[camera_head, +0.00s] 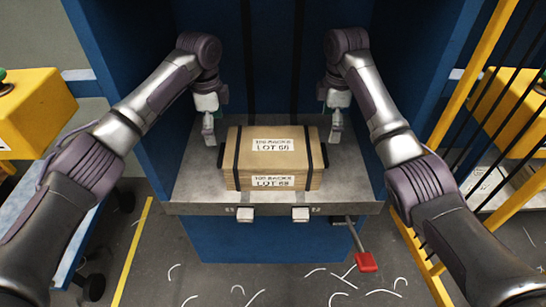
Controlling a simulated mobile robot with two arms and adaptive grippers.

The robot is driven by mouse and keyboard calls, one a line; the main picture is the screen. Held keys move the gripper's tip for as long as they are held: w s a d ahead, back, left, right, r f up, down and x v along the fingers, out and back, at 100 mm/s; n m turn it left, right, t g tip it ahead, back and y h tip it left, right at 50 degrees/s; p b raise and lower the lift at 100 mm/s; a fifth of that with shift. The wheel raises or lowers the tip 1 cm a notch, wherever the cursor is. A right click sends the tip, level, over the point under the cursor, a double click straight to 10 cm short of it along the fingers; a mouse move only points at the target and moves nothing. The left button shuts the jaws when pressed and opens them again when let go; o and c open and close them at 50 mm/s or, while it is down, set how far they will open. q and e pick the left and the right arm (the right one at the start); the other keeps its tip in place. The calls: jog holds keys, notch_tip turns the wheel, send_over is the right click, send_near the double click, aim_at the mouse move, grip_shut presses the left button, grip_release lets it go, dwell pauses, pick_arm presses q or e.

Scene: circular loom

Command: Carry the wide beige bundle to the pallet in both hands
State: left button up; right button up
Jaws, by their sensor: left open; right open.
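The wide beige bundle (273,178) sits on a grey metal shelf (190,190) at the front of a blue machine. It has two dark straps, white labels on its top and front, and a dark handle at each end. My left gripper (209,136) is open, just left of the bundle and a little behind its left handle. My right gripper (335,135) is open, just right of the bundle near its right handle. Neither gripper visibly holds the bundle. The fingertips are small in the view. I cannot see the pallet for certain.
Blue walls (150,110) of the machine flank the shelf. A red-ended lever (365,262) sticks out below the shelf at right. A yellow fence (480,70) stands at right, a yellow box (35,112) at left. Pale scraps lie on the grey floor.

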aim_at(220, 152)
pick_arm(q)
notch_tip(220, 152, down, 11)
jog(key=shift+f, duration=0.1)
pick_arm(e)
notch_tip(220, 152, down, 11)
jog(key=shift+f, duration=0.1)
pick_arm(q)
jog(key=c, duration=1.5)
pick_arm(e)
jog(key=c, duration=1.5)
pick_arm(q)
jog(key=shift+w+r, duration=0.15)
jog(key=shift+r, duration=0.05)
pick_arm(e)
jog(key=shift+o, duration=0.2)
jog(key=shift+w+r, duration=0.15)
jog(key=shift+r, duration=0.1)
